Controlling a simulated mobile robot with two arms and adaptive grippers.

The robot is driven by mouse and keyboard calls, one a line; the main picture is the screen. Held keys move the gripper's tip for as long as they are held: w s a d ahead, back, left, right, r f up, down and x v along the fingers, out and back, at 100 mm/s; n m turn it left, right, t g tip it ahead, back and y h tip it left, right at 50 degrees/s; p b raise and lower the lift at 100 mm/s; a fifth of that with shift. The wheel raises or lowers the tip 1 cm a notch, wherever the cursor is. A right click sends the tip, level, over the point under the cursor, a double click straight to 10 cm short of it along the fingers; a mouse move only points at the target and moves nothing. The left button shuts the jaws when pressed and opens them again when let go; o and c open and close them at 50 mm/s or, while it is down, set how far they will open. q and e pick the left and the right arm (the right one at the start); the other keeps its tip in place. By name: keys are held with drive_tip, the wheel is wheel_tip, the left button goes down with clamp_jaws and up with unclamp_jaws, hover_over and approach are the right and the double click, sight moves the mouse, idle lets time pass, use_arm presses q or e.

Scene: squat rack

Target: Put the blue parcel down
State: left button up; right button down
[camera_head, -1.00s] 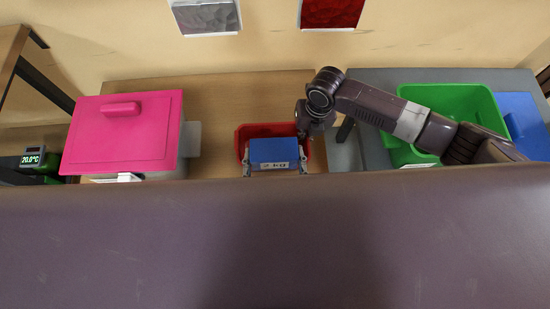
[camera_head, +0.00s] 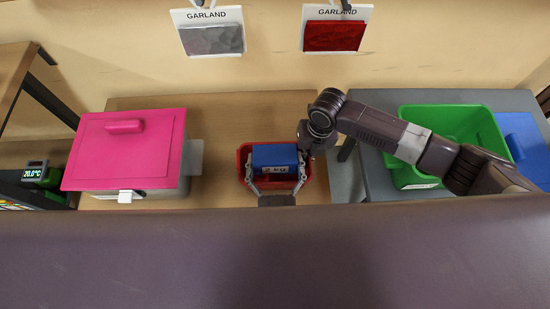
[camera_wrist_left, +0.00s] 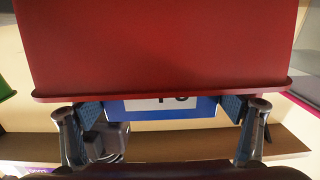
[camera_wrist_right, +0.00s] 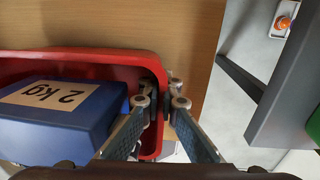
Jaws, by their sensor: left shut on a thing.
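The blue parcel (camera_head: 275,154), marked 2 kg, is at the red bin (camera_head: 242,165); I cannot tell if it touches the bin's floor. My left gripper (camera_head: 277,180) has one finger at each side of the parcel and is shut on it. In the left wrist view, the parcel (camera_wrist_left: 150,108) shows between the finger pads, past the rim of the red bin (camera_wrist_left: 160,50). In the right wrist view, my right gripper (camera_wrist_right: 162,100) has its fingers slightly apart at the bin's end wall, beside the parcel (camera_wrist_right: 55,112), and holds no parcel.
A grey box with a pink lid (camera_head: 120,155) stands left on the wooden surface (camera_head: 220,120). A temperature display (camera_head: 35,170) sits far left. Wood behind the red bin is clear.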

use_arm(q)
drive_tip(key=shift+w+d+f, duration=0.1)
drive_tip(key=shift+f, duration=0.1)
idle(0.6)
drive_tip(key=o, duration=2)
drive_tip(key=shift+s+f, duration=0.2)
drive_tip(key=shift+f, duration=0.2)
use_arm(e)
drive_tip(key=shift+r, duration=0.1)
use_arm(q)
drive_tip(key=shift+r, duration=0.1)
drive_tip(key=shift+r, duration=0.5)
drive_tip(key=s, duration=1.2)
drive_tip(key=shift+r, duration=0.15)
use_arm(e)
drive_tip(key=shift+w, duration=0.1)
drive_tip(key=c, duration=2.7)
unclamp_jaws()
drive_tip(key=o, duration=0.6)
